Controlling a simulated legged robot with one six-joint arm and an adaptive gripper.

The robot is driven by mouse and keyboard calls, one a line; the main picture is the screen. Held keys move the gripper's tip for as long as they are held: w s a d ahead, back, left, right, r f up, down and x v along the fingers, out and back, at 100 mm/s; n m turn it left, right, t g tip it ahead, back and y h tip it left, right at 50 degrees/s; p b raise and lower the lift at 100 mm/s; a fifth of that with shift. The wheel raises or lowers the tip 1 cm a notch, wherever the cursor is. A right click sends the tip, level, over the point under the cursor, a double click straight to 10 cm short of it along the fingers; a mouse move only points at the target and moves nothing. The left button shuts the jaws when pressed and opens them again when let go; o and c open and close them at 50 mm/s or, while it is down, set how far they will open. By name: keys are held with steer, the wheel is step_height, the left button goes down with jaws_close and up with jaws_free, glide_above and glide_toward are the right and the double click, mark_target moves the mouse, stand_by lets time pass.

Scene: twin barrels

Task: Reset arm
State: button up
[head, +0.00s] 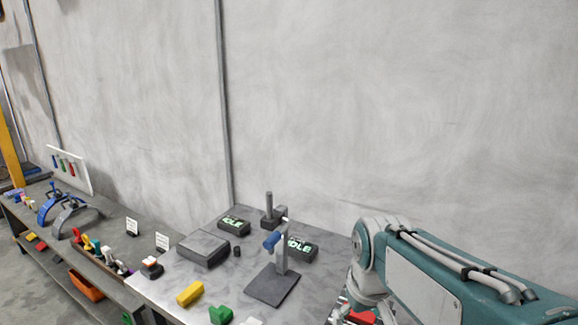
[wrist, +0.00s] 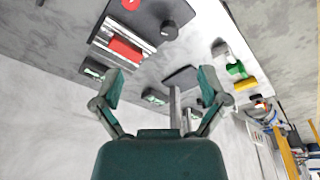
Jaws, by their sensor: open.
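My teal arm (head: 440,270) reaches in from the lower right in the head view, and its gripper is out of that view. In the wrist view, which is upside down, my gripper (wrist: 160,82) has its two fingers spread wide with nothing between them.
A yellow block (head: 190,293), a green block (head: 220,315), a grey box (head: 203,249) and two dark boxes with lit displays (head: 234,226) stand on the table. A red block (wrist: 125,49) sits in a metal fixture. A bench with clamps (head: 75,215) is at left. A concrete wall (head: 350,110) stands behind.

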steer(key=s+d+m+t, duration=0.3)
steer(key=s, duration=0.9)
steer(key=shift+s+r, duration=0.2)
stand_by(2.4)
